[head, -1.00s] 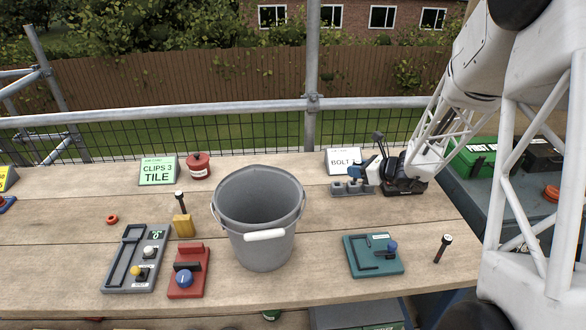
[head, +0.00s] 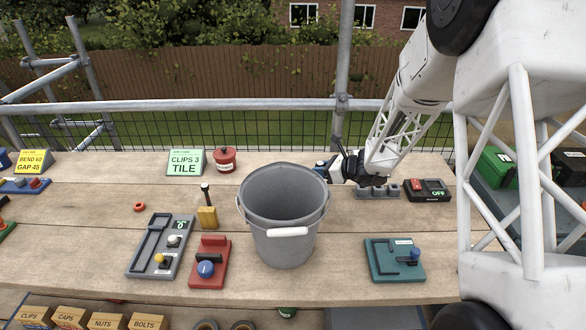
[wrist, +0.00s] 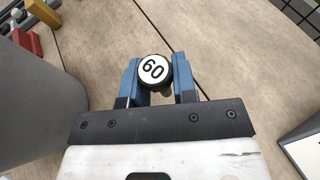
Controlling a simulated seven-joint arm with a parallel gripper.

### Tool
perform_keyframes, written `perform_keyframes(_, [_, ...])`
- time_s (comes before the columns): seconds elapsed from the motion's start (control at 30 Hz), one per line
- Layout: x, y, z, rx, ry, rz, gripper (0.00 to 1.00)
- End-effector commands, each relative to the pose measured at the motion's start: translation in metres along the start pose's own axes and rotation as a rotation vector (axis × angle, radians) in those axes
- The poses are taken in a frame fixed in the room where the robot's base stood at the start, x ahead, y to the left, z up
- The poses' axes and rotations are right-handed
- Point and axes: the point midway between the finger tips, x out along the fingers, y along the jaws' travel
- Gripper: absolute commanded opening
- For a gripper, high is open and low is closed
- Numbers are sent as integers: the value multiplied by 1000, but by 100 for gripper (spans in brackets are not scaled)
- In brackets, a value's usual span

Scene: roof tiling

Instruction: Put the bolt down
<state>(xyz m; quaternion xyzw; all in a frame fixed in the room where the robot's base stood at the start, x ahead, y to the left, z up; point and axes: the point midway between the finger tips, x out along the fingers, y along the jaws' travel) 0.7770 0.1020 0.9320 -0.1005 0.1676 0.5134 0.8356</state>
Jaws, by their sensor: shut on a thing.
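The bolt (wrist: 153,69) shows in the wrist view as a round white head with a dark rim, marked 60. My gripper (wrist: 153,80) is shut on it, with one blue finger on each side. In the head view my gripper (head: 323,167) is just right of the grey bucket's rim, over the back of the bench. The bolt is too small to make out there. The grey block with several sockets (head: 378,192) stands on the bench to the right of my gripper.
The grey bucket (head: 285,235) stands mid-bench, close left of my gripper. A switch box reading OFF (head: 428,190) is at the right. A teal fixture (head: 395,260) is at the front right. Bare planks (head: 345,225) lie between bucket and socket block.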

Motion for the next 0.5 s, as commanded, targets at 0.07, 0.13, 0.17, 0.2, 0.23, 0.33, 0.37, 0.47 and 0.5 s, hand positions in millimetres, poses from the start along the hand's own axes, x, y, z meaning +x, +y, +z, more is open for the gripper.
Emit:
perform_keyframes(0.07, [17, 6, 4, -11, 0, 23, 3])
perform_keyframes(0.13, [29, 10, 6, -17, 0, 39, 3])
perform_keyframes(0.17, [33, 12, 7, -19, 0, 45, 3])
perform_keyframes(0.2, [38, 14, 8, -22, 0, 52, 3])
perform_keyframes(0.23, [41, 16, 9, -24, 0, 56, 3])
perform_keyframes(0.33, [49, 19, 10, -28, 0, 66, 3])
perform_keyframes(0.37, [51, 19, 11, -29, 0, 68, 3])
perform_keyframes(0.47, [53, 21, 11, -30, 0, 72, 3])
perform_keyframes(0.5, [54, 21, 11, -30, 0, 73, 3])
